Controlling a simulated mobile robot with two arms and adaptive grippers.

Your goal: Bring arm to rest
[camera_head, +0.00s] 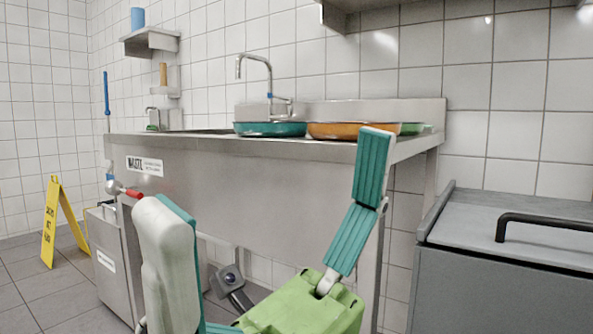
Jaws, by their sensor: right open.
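My right gripper (267,172) is large and close to the camera at the bottom middle of the head view. Its green palm is at the lower edge. One teal finger stands up on the right, and a finger with a white back and teal inner side stands on the left. The fingers are wide apart, with nothing between them. In the picture they overlap the front of the steel sink counter (250,185); whether they touch it I cannot tell. My left gripper is not in view.
A teal pan (268,129) and an orange pan (335,131) stand on the counter by the tap (268,75). A grey chest (500,285) with a black handle is at right. A yellow floor sign (51,225) stands at left on open floor.

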